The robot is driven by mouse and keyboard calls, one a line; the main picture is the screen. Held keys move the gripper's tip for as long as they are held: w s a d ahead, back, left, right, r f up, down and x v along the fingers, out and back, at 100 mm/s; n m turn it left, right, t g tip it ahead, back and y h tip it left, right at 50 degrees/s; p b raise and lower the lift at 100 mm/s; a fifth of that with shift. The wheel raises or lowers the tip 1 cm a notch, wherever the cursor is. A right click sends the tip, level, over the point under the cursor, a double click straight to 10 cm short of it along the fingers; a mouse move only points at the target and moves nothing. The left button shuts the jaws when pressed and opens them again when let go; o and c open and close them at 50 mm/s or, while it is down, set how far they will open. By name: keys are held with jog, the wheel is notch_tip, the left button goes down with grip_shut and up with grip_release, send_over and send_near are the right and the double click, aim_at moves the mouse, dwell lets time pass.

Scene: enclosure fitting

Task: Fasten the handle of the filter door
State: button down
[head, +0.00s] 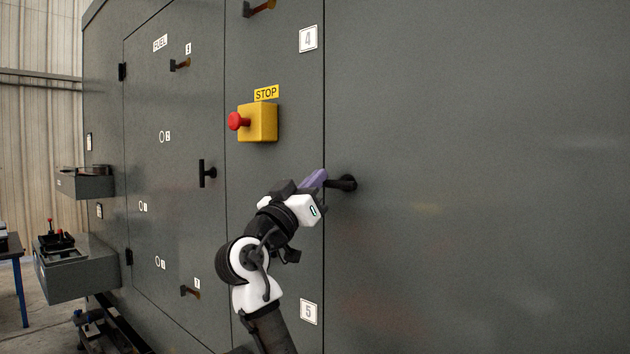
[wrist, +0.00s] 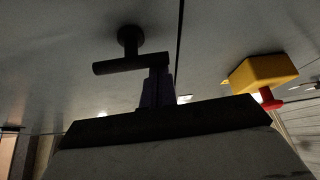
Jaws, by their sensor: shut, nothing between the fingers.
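A black T-shaped handle (head: 345,184) stands out from the large grey panel on the right, just right of a vertical seam. Its bar lies about level, with one end reaching left towards the seam. I see no label naming this panel as the filter door. My gripper (head: 322,174), with purple fingers, is shut and empty at the left end of the bar. In the wrist view the handle (wrist: 128,66) shows whole, and the fingertips (wrist: 158,70) are at the bar's seam-side end; I cannot tell whether they touch it.
A yellow stop box (head: 262,123) with a red button sticks out to the upper left of my gripper. The FUEL door (head: 175,215) further left has its own upright black handle (head: 206,173) and small latches. The right panel is otherwise bare.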

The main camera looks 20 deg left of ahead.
jog(key=shift+f+n+y, duration=0.1)
jog(key=shift+n+y, duration=0.7)
jog(key=shift+n, duration=0.2)
jog(key=f+n+g+y+p, duration=0.1)
jog(key=n+y+p, duration=0.2)
jog(key=n, duration=0.3)
jog(key=d+f+n+g+y+p, duration=0.1)
jog(key=n+g+y+p, duration=0.1)
jog(key=n+p, duration=0.2)
jog(key=f+n+g+y+p, duration=0.1)
jog(key=n+g+y+p, duration=0.1)
jog(key=n, duration=0.7)
jog(key=shift+s+d+y+p, duration=0.3)
jog(key=shift+d+y+p, duration=0.05)
jog(key=shift+y+p, duration=0.5)
jog(key=shift+d+f+p, duration=0.1)
jog(key=shift+d+p, duration=0.05)
jog(key=shift+p, duration=0.15)
dwell(0.4)
